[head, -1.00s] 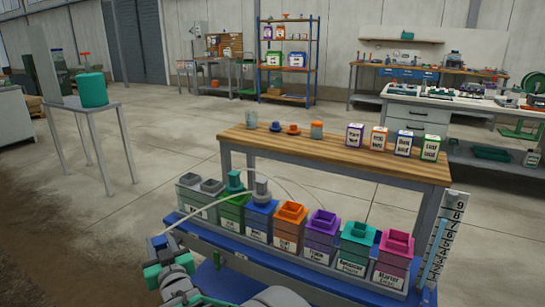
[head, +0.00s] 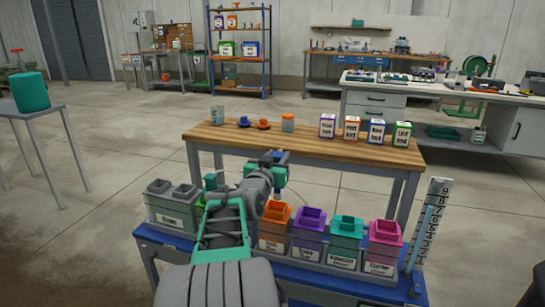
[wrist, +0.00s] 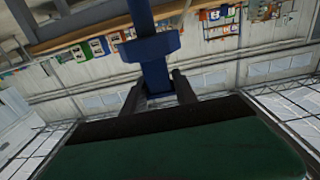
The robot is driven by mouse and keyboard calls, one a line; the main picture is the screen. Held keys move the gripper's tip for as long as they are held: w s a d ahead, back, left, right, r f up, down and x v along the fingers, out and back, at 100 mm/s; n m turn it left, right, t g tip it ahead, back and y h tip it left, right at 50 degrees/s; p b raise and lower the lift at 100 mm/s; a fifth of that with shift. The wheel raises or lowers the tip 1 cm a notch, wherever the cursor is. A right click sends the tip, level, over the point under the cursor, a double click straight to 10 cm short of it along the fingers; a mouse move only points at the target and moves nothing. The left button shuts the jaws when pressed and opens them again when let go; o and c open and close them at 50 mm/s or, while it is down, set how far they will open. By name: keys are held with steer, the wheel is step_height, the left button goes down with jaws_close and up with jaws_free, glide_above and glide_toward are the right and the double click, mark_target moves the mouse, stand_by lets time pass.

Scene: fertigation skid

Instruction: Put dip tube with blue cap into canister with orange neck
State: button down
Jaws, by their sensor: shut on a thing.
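My gripper (head: 277,184) is shut on the blue cap of the dip tube, which is between the two fingers in the wrist view (wrist: 152,50). The canister with the orange neck (head: 275,212) stands in the row on the blue bench, to the right of my arm. The gripper is above the row, near this canister's neck; I cannot tell whether the tube is over its opening.
Purple (head: 309,235), teal (head: 346,240) and pink (head: 384,245) canisters stand to the right, grey ones (head: 172,205) to the left. My arm hides the canisters between. A wooden table (head: 300,145) behind holds caps and boxes. A scale board (head: 427,230) stands at the right end.

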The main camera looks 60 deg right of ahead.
mark_target(275, 190)
steer(key=shift+w+a+f+b, duration=0.1)
steer(key=shift+f+b, duration=0.05)
steer(key=shift+f, duration=0.25)
steer(key=shift+w+a+f+b, duration=0.1)
steer(key=shift+f+b, duration=0.05)
steer(key=shift+f, duration=0.2)
step_height(275, 190, down, 10)
steer(key=b, duration=0.8)
steer(key=shift+d+r, duration=0.1)
steer(key=shift+r, duration=0.15)
steer(key=c, duration=0.9)
jaws_free()
steer(key=s+a+p, duration=0.1)
steer(key=a, duration=0.6)
steer(key=shift+s+a, duration=0.15)
steer(key=shift+a, duration=0.2)
